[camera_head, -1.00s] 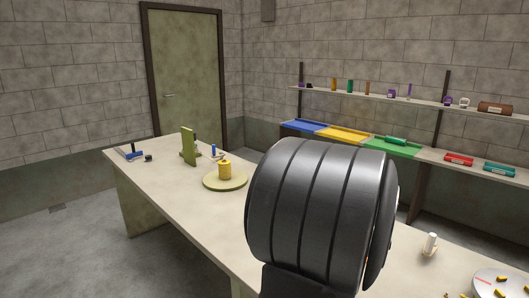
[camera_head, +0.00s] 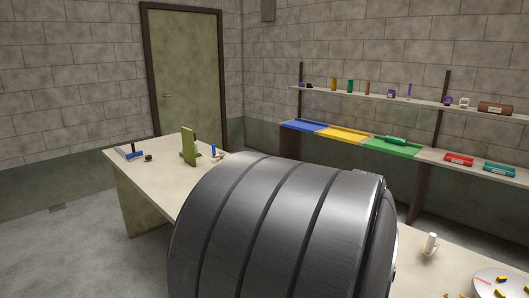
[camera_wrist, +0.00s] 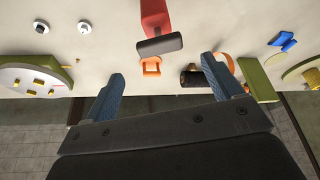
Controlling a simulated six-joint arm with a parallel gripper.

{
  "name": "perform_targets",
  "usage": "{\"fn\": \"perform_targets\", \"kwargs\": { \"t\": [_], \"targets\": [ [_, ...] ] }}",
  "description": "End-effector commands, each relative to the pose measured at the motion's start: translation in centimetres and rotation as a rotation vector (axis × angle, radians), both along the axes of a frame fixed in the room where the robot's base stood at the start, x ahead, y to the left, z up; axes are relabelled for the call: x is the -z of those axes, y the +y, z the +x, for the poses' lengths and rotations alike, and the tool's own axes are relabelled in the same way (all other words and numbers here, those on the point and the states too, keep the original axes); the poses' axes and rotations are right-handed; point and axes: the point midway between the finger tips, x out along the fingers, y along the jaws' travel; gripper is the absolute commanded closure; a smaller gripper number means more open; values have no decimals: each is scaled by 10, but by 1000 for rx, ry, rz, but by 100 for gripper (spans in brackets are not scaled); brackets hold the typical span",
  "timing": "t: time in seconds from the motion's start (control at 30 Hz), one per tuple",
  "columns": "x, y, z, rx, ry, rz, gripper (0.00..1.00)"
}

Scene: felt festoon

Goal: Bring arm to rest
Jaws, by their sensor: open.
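My gripper (camera_wrist: 163,86) shows in the wrist view with two blue fingers spread well apart. In the head view a large dark part of my arm fills the lower middle, and my gripper is hidden there.
The table (camera_head: 142,172) holds a green upright block (camera_head: 188,146) and a white cylinder (camera_head: 430,243). A round tray (camera_wrist: 22,80) holds small yellow pieces. Shelves with coloured trays (camera_head: 345,135) line the wall.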

Motion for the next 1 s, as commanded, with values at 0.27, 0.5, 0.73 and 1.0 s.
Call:
{"fn": "perform_targets", "kwargs": {
  "t": [0.27, 0.5, 0.73, 1.0],
  "targets": [
    [18, -2, 6, 0, 6, 4, 16],
    [60, -9, 22, -1, 5, 3, 16],
    [98, -14, 36, -1, 4, 2, 16],
    [45, -21, 27, 4, -3, -1, 16]
  ]
}}
